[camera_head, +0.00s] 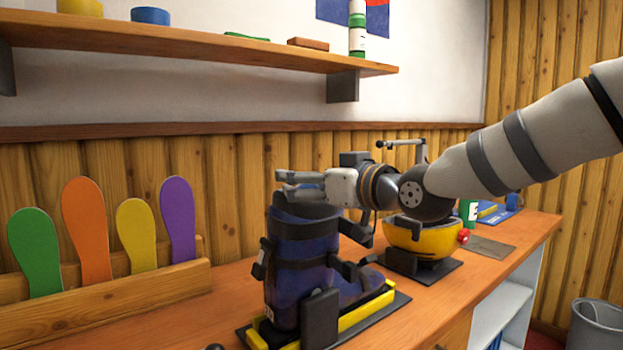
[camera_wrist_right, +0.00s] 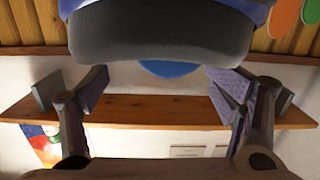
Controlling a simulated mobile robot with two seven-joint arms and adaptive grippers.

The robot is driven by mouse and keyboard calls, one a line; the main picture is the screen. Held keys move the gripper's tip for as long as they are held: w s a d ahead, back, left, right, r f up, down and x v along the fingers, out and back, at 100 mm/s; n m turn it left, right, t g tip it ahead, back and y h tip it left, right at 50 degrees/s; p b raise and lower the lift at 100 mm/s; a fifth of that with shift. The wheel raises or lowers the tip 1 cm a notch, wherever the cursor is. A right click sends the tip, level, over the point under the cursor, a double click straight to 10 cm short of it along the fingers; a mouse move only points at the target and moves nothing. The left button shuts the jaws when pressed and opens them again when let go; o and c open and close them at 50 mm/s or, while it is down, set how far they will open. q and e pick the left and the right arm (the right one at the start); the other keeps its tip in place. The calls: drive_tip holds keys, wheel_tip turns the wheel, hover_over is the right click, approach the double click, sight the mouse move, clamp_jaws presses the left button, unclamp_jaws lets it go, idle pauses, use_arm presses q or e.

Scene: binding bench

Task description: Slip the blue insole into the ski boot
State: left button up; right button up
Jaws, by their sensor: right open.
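The dark blue ski boot (camera_head: 305,245) stands upright on the bench, strapped in black; its dark cuff also shows in the right wrist view (camera_wrist_right: 160,35). My right gripper (camera_head: 287,184) is level at the top of the boot, and its fingers look spread and empty in the wrist view (camera_wrist_right: 165,92). A rounded blue edge (camera_wrist_right: 172,69), which looks like the blue insole's end, pokes out past the cuff between the fingers. Most of it is hidden, and I cannot tell how deep it sits. The boot's opening is hidden too. My left gripper is out of view.
A wooden rack (camera_head: 110,305) at left holds green (camera_head: 35,250), orange (camera_head: 88,230), yellow (camera_head: 137,235) and purple (camera_head: 178,220) insoles. A yellow bowl-shaped item (camera_head: 415,237) stands right of the boot. A wall shelf (camera_head: 200,48) runs above. A bin (camera_head: 597,325) stands at right.

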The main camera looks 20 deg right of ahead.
drive_tip(key=shift+f+g, duration=0.3)
drive_tip(key=shift+f, duration=0.65)
wheel_tip(320, 180, up, 12)
